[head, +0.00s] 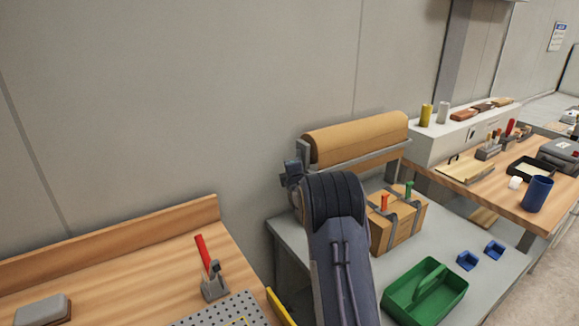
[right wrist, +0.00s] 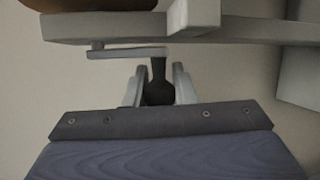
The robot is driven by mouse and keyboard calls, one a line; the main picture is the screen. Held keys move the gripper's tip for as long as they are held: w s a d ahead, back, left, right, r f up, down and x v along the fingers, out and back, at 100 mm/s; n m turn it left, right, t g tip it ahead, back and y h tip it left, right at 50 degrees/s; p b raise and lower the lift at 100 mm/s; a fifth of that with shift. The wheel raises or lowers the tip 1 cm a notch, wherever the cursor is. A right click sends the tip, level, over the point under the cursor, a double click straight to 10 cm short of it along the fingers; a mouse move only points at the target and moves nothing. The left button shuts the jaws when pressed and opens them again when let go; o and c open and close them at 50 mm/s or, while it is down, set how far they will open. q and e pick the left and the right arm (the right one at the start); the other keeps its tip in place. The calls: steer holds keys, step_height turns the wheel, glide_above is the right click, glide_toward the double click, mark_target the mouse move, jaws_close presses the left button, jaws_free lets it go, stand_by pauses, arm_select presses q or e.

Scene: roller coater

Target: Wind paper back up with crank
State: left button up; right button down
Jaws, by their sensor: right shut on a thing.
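The brown paper roll (head: 355,138) sits on its grey stand against the wall, and its lower edge shows in the right wrist view (right wrist: 95,4). No paper is seen hanging from it in the head view. The crank's flat grey arm (right wrist: 125,53) runs left to right below a grey bar, with its dark handle (right wrist: 158,88) at the right end. My right gripper (right wrist: 159,70) has a finger on each side of the dark handle and is shut on it. In the head view my right arm hides most of the crank. My left gripper is out of view.
Below the roll, a grey table (head: 430,245) holds a strapped cardboard box (head: 408,234), a green tote (head: 400,295) and small blue bins (head: 467,260). A wooden bench (head: 120,270) at left holds a red-handled tool (head: 203,252). Another bench (head: 500,192) stands at right.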

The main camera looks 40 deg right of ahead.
steer(key=c, duration=2.2)
jaws_free()
steer(key=s+g+p, duration=0.1)
steer(key=g+p, duration=0.1)
steer(key=p, duration=0.1)
steer(key=s+r+n+g+y+p, duration=0.1)
steer(key=g+p, duration=0.1)
steer(key=p, duration=0.1)
steer(key=s+r+n+g+p, duration=0.1)
steer(key=g+p, duration=0.1)
steer(key=p, duration=0.2)
steer(key=shift+a+y, duration=0.1)
steer(key=shift+y, duration=0.3)
steer(key=c, duration=2.2)
jaws_free()
steer(key=shift+s+r+g+p, duration=0.1)
steer(key=shift+s+g+p, duration=0.25)
steer(key=shift+g+p, duration=0.45)
steer(key=shift+s+a+r+n+g+y, duration=0.15)
steer(key=shift+n+g+y, duration=0.25)
steer(key=shift+g, duration=0.6)
steer(key=shift+s+r+n+g, duration=0.15)
steer(key=shift+s+r+g, duration=0.1)
steer(key=shift+g, duration=0.35)
steer(key=shift+s+r+n+g, duration=0.15)
steer(key=shift+r+g, duration=0.05)
steer(key=shift+g, duration=0.4)
steer(key=c, duration=1.2)
jaws_free()
steer(key=shift+c, duration=0.2)
